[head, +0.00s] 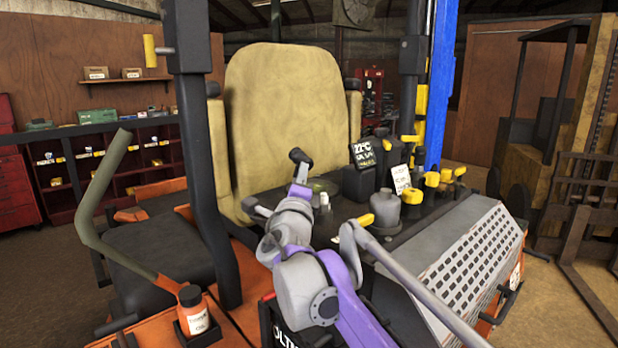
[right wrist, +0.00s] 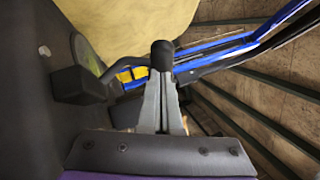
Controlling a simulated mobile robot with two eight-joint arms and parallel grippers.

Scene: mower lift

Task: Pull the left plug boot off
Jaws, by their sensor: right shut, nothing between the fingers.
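I cannot make out a plug boot in either view. My right gripper (head: 299,172) reaches up from the bottom of the head view to a spot in front of the tan seat (head: 290,105). In the right wrist view, its two grey fingers (right wrist: 161,100) are closed together with nothing between them. A black rounded knob (right wrist: 162,52) shows just beyond the fingertips; I cannot tell whether they touch it. A dark knob-like end (head: 300,157) also shows at the fingertips in the head view. My left gripper is not in view.
The machine's dark post (head: 199,150) stands left of my right arm. Yellow-topped levers (head: 436,178), a small display (head: 362,152) and a grey perforated cover (head: 465,260) lie to its right.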

